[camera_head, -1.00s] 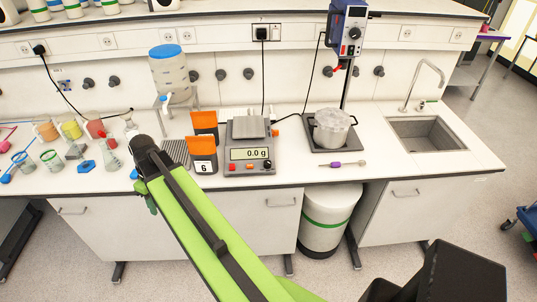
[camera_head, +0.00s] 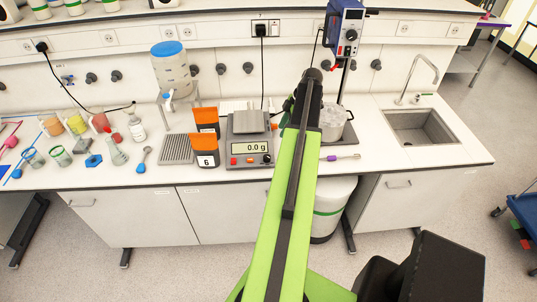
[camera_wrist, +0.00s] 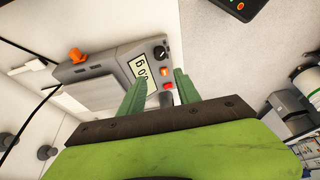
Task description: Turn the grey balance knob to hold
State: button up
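The grey balance (camera_head: 249,143) stands on the bench, its display reading 0.0 g. Its dark round knob (camera_head: 267,159) is at the right end of the front panel, beside red buttons. Nothing is held. The knob lies beyond the fingertips, not touched. In the head view my arm hides the fingers.
Orange packets (camera_head: 205,150) stand left of the balance. A metal pot (camera_head: 332,124) on a hotplate, a stirrer stand (camera_head: 345,32) and a purple-handled tool (camera_head: 342,157) are to the right. Glassware crowds the left bench. The sink (camera_head: 422,126) is far right.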

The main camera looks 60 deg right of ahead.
aim_at(267, 156)
jog(key=b+x, duration=1.4)
jog(key=x, duration=0.2)
jog(key=shift+w+a+f+b, duration=0.1)
jog(key=shift+w+f+b, duration=0.05)
jog(key=shift+f+b, duration=0.25)
jog(key=shift+r, duration=0.15)
